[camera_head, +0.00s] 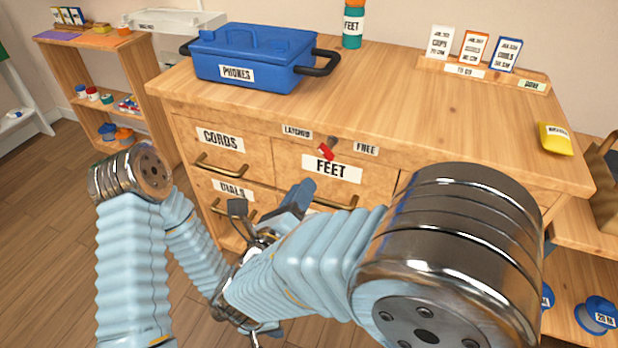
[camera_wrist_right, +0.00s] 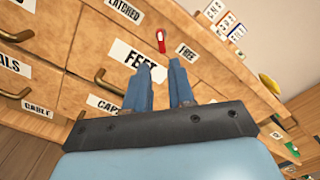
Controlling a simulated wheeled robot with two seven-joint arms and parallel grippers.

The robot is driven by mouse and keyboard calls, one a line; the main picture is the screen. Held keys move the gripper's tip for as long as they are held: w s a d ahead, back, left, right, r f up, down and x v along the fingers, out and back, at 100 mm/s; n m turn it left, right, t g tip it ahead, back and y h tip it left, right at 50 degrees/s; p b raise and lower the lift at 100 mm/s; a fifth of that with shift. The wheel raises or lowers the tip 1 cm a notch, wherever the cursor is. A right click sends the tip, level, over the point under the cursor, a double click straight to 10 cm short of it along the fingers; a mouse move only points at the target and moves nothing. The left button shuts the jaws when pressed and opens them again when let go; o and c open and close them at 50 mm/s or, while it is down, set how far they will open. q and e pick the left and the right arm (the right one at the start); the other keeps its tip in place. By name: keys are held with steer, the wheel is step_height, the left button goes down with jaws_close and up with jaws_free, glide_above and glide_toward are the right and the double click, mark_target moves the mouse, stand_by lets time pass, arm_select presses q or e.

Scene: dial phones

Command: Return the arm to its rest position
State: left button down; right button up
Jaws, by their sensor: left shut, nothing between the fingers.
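My right arm reaches in from the right, its light blue sleeve crossing the front of the cabinet. My right gripper (camera_head: 296,200) is in front of the FEET drawer (camera_head: 378,186). In the right wrist view its two blue fingers (camera_wrist_right: 160,85) stand apart with nothing between them; they are clear of the drawer handle. My left arm comes in from the left and bends down. My left gripper (camera_head: 254,338) is low at the bottom edge, shut and empty, partly hidden by overlapping arm parts.
The wooden cabinet (camera_head: 420,110) has closed drawers. A red latch (camera_head: 326,152) sits between the LATCHED and FREE labels. A blue PHONES box (camera_head: 255,55), a FEET bottle (camera_head: 353,25), a card rack (camera_head: 530,86) and a yellow packet (camera_head: 555,139) stand on top.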

steer(key=shift+s+a, duration=0.1)
steer(key=shift+s, duration=0.15)
steer(key=shift+f, duration=0.1)
